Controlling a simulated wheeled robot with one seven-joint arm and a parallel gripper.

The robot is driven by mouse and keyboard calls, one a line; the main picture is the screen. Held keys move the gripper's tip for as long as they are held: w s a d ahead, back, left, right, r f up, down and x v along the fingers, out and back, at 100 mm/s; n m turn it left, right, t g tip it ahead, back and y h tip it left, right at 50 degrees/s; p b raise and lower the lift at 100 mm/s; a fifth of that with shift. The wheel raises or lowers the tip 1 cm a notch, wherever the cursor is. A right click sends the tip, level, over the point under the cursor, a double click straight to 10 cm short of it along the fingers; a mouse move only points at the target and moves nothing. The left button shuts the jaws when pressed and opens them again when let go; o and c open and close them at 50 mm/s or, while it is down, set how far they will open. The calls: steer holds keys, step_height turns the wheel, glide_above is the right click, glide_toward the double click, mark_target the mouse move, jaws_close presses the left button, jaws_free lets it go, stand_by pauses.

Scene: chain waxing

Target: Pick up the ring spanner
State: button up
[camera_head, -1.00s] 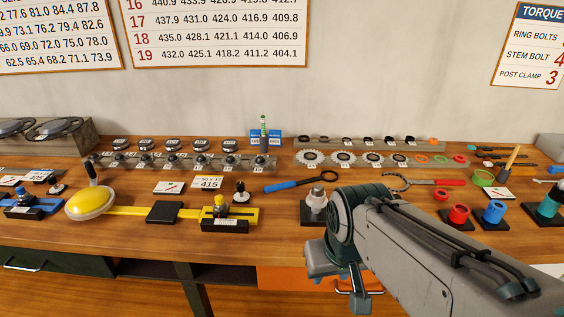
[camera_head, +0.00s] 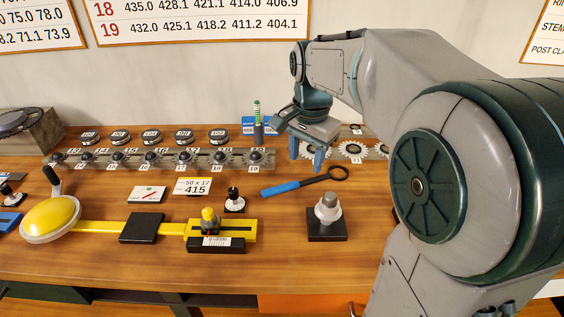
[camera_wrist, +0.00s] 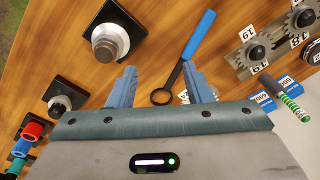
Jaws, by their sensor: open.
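The ring spanner (camera_head: 305,182) lies flat on the wooden bench, with a blue handle to the left and a dark ring end to the right. In the wrist view the spanner (camera_wrist: 199,38) has its ring between the two fingers and its blue handle pointing up and away. My gripper (camera_head: 307,165) is open, with blue fingers pointing down. It is above and behind the spanner's ring end, apart from it. In the wrist view my gripper (camera_wrist: 158,82) is empty, and its fingers stand either side of the ring end.
A bolt on a black base (camera_head: 327,222) stands in front of the spanner. A row of numbered sprockets (camera_head: 160,157) runs behind. A marker (camera_head: 257,120) stands upright at the back.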

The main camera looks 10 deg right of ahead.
mark_target(296, 182)
steer(key=w+f+m+g+b, duration=0.1)
steer(key=w+m, duration=0.5)
steer(key=w, duration=0.3)
steer(key=f, duration=1.4)
steer(key=shift+d, duration=0.25)
steer(key=shift+r, duration=0.1)
jaws_close()
